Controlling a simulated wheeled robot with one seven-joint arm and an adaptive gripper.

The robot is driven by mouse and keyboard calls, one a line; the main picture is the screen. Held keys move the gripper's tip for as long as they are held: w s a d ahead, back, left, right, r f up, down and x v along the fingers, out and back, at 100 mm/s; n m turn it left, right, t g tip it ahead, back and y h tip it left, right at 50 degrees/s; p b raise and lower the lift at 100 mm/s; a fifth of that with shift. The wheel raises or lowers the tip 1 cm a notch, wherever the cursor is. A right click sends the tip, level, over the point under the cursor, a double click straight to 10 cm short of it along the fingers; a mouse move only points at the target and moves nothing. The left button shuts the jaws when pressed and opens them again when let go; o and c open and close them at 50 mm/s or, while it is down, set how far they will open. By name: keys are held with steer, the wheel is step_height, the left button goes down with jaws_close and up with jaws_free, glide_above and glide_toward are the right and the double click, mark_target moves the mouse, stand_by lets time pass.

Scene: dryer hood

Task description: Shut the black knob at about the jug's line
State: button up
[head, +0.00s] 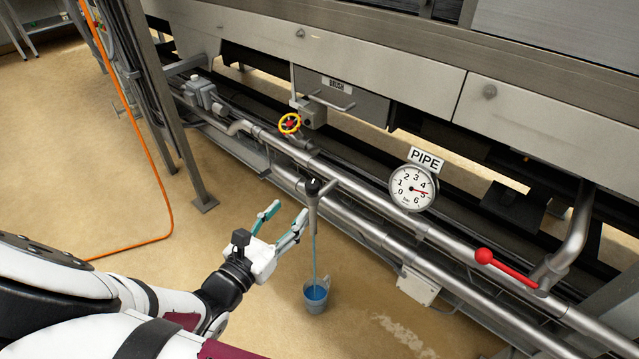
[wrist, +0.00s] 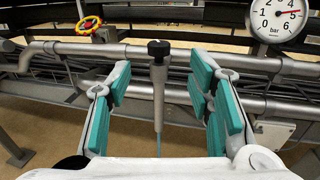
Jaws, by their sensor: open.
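The black knob (head: 313,186) sits on top of a grey tap (head: 313,206) on the pipe. In the wrist view the knob (wrist: 158,48) is centred, just beyond the fingertips. A thin blue stream runs from the tap into a jug (head: 314,305) on the floor. Blue liquid shows inside the jug near its top; its line cannot be made out. My gripper (head: 287,213) is open and empty, left of the tap in the head view. In the wrist view my gripper (wrist: 160,78) has its teal-padded fingers on either side of the tap, with gaps.
A yellow wheel valve (head: 290,123) is on the pipe to the left. A gauge (head: 412,188) under a PIPE sign reads about 5. A red lever (head: 505,268) lies along the pipe at right. An orange hose crosses the open floor at left.

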mark_target(308, 189)
steer(key=b+x, duration=0.3)
steer(key=x, duration=0.8)
steer(key=shift+a, duration=0.1)
jaws_close()
